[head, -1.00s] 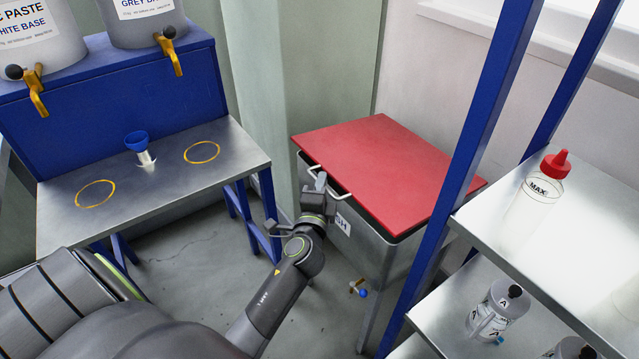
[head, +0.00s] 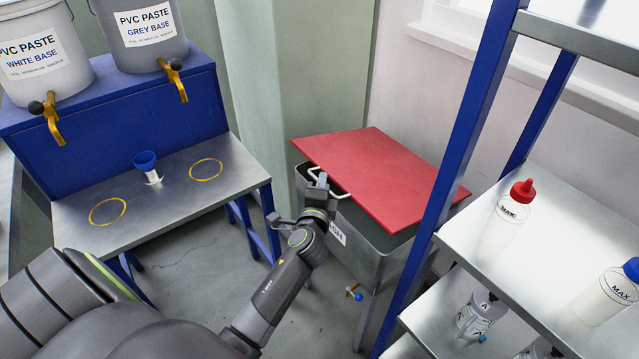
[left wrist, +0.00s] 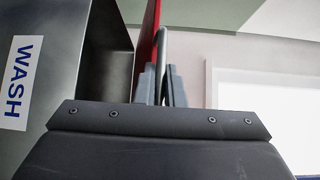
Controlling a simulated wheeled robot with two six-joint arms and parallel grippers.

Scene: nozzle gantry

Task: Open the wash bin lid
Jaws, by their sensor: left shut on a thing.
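The wash bin (head: 372,262) is a grey metal box with a white label, standing on the floor at the centre right. Its red lid (head: 385,180) is tilted up slightly at the front, with a dark gap between it and the rim. My left gripper (head: 319,184) is at the pale handle on the lid's front edge, shut on it. In the left wrist view the handle (left wrist: 161,45) runs between the fingers (left wrist: 160,85), beside the red lid edge (left wrist: 147,50). The "WASH" label (left wrist: 17,82) shows at the left. My right gripper is out of view.
A blue-framed shelf (head: 448,150) with bottles stands close on the bin's right. A metal-topped table (head: 140,205) with a blue funnel (head: 145,161) and paste buckets behind stands left. A pale green column (head: 285,90) rises behind the bin. A blue-handled tap (head: 357,295) sticks out low on the bin.

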